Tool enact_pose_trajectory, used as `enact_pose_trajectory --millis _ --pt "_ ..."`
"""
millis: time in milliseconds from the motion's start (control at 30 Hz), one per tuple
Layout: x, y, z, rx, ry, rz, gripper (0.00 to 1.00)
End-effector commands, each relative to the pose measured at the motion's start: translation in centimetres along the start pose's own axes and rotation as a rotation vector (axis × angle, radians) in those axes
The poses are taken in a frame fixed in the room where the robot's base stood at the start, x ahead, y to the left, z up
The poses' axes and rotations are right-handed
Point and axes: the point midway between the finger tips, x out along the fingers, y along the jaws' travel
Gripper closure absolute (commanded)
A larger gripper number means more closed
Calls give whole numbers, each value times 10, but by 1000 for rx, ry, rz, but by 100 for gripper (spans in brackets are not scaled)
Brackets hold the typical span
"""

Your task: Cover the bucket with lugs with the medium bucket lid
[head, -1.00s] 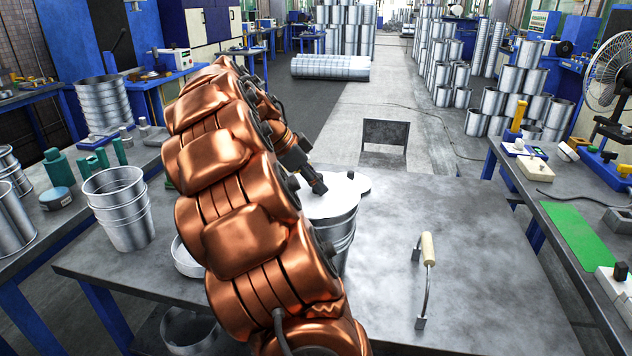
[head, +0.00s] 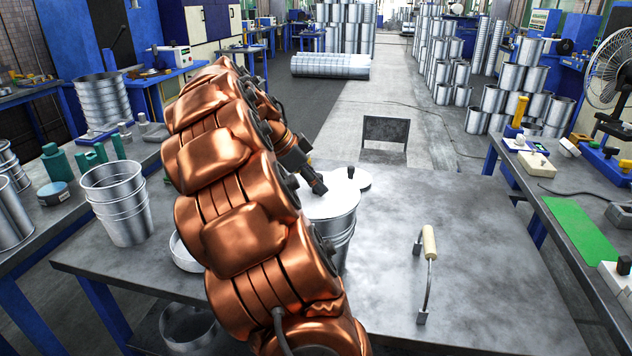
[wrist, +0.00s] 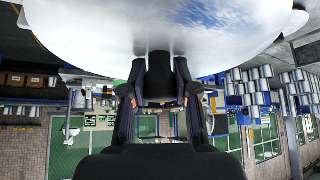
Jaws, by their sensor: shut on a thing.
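A metal bucket (head: 342,246) stands upright on the grey table, partly behind my copper arm; I cannot make out its lugs. A pale round lid (head: 335,205) lies level over its mouth. Whether it touches the rim all round I cannot tell. My gripper (head: 318,186) is above this lid, with its fingertips at the lid's centre. In the wrist view, my gripper (wrist: 160,82) is shut on the dark knob (wrist: 157,80) of the lid (wrist: 200,25), whose pale disc fills the top of the picture.
Another pale disc (head: 363,181) with a dark knob lies just behind the bucket. A wire handle with a wooden grip (head: 429,243) rests to the right. A shallow white round piece (head: 183,254) lies left of my arm.

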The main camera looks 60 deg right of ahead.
Motion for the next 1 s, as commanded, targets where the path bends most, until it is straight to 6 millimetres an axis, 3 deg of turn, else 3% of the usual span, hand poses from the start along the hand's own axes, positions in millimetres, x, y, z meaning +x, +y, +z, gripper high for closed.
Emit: enact_pose_trajectory --millis 33,67,333,733,1000 --pt "1 0 1 0 0 -1 90" --pt "1 0 1 0 0 -1 69" --pt "0 0 0 0 0 0 41" --pt "-4 -1 0 0 0 -2 41" --pt "-40 -2 1 -1 0 -5 41"
